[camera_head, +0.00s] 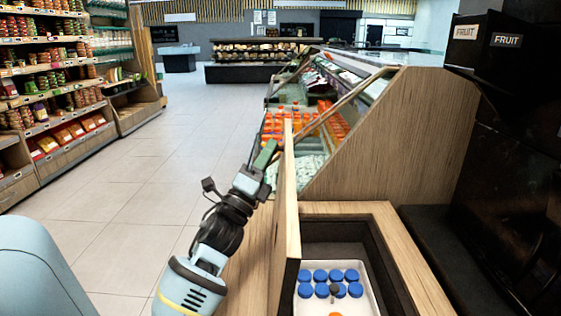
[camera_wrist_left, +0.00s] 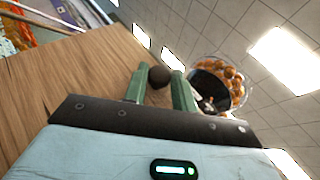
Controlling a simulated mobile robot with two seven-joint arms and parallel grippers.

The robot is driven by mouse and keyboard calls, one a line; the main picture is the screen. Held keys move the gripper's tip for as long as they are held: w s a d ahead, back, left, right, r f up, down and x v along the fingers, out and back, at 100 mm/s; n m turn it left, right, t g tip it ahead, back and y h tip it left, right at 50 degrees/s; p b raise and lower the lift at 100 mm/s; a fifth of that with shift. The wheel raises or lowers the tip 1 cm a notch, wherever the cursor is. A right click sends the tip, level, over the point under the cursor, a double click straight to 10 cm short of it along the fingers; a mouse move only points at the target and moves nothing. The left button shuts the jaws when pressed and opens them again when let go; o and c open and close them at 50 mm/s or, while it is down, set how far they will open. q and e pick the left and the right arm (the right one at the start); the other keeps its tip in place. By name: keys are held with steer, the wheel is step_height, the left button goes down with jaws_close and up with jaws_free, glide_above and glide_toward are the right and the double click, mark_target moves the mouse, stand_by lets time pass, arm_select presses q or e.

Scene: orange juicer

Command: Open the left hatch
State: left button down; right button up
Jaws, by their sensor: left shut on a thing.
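The left hatch (camera_head: 287,200) is a wooden panel seen nearly edge-on in the head view, standing upright along the left side of the counter opening. My left gripper (camera_head: 266,154) is on the hatch's left side, near its upper far part. In the left wrist view the green fingers of my left gripper (camera_wrist_left: 160,86) are shut on a dark round knob (camera_wrist_left: 160,76) beside the wooden hatch face (camera_wrist_left: 90,70). The head view hides the knob. My right gripper is not in view.
Right of the hatch, an open compartment holds a white tray (camera_head: 371,298) with several blue caps (camera_head: 338,275). A dark machine (camera_head: 510,170) stands at right. A glass dome with oranges (camera_wrist_left: 226,82) shows in the wrist view. The tiled floor (camera_head: 140,190) at left is clear.

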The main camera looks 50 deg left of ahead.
arm_select(q)
steer(key=shift+s, duration=0.15)
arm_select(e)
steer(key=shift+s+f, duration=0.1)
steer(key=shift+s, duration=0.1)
arm_select(q)
steer(key=c, duration=1.2)
jaws_free()
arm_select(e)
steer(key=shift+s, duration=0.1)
arm_select(q)
steer(key=s+d+f, duration=0.1)
steer(key=s, duration=0.4)
steer(key=s+d+f, duration=0.1)
steer(key=s, duration=0.4)
steer(key=s+d+f, duration=0.1)
steer(key=s+d, duration=0.1)
steer(key=s, duration=0.3)
steer(key=shift+s, duration=0.2)
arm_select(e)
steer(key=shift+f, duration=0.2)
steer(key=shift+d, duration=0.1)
